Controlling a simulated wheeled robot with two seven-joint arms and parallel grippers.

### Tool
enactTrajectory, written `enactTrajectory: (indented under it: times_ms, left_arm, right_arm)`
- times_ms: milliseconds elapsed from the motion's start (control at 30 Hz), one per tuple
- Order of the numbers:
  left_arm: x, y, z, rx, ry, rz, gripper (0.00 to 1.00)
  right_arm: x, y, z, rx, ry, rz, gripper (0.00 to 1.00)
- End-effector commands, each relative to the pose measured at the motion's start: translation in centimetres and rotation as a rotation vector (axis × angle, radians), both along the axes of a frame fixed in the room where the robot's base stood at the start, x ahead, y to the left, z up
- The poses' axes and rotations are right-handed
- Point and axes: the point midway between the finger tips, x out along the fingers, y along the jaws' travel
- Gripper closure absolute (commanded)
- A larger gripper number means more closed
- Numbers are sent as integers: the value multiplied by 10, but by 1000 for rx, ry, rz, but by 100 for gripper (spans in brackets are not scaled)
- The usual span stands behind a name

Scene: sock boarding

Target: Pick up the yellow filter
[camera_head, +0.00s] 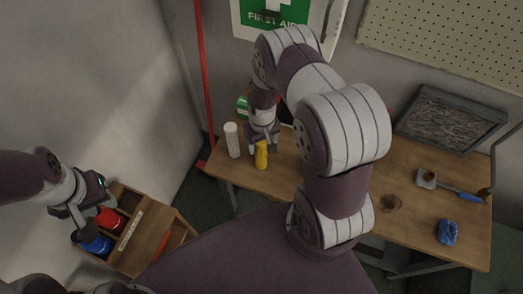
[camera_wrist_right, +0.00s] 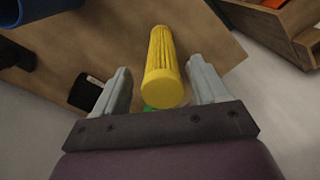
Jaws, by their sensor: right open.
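The yellow filter (camera_head: 261,154) is a ribbed cylinder standing on the wooden workbench (camera_head: 290,172) near its left end. In the right wrist view the filter (camera_wrist_right: 163,68) lies between the two open fingers of my right gripper (camera_wrist_right: 160,92), with a gap on each side. In the head view my right gripper (camera_head: 263,137) is right at the filter, partly hidden behind its own wrist. My left gripper (camera_head: 80,215) is over the wooden tote at the lower left, by the red and blue items; its fingers are too small and dark to read.
A white cylinder (camera_head: 232,140) stands just left of the filter. A green item (camera_head: 242,107) is behind it. The wooden tote (camera_head: 150,235) holds a red item (camera_head: 108,220) and a blue item (camera_head: 97,245).

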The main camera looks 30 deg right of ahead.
Motion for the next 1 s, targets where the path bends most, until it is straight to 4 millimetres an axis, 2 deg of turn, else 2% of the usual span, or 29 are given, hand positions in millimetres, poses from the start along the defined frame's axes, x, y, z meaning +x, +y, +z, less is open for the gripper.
enactTrajectory:
  times_ms: [67, 300, 533, 667, 767, 867, 1000]
  left_arm:
    - [0, 0, -1, 0, 0, 0, 64]
    - [0, 0, -1, 0, 0, 0, 64]
    - [0, 0, -1, 0, 0, 0, 64]
    - [0, 0, -4, 0, 0, 0, 64]
    - [0, 0, -9, 0, 0, 0, 64]
    - [0, 0, -18, 0, 0, 0, 64]
    - [0, 0, -27, 0, 0, 0, 64]
  right_arm:
    - [0, 0, 0, 0, 0, 0, 27]
    - [0, 0, 0, 0, 0, 0, 100]
    - [0, 0, 1, 0, -1, 0, 100]
    - [2, 0, 8, 0, -3, 0, 100]
    - [1, 0, 20, -1, -4, 0, 100]
    - [2, 0, 41, -1, -6, 0, 100]
    - [-10, -33, 58, -1, -5, -7, 100]
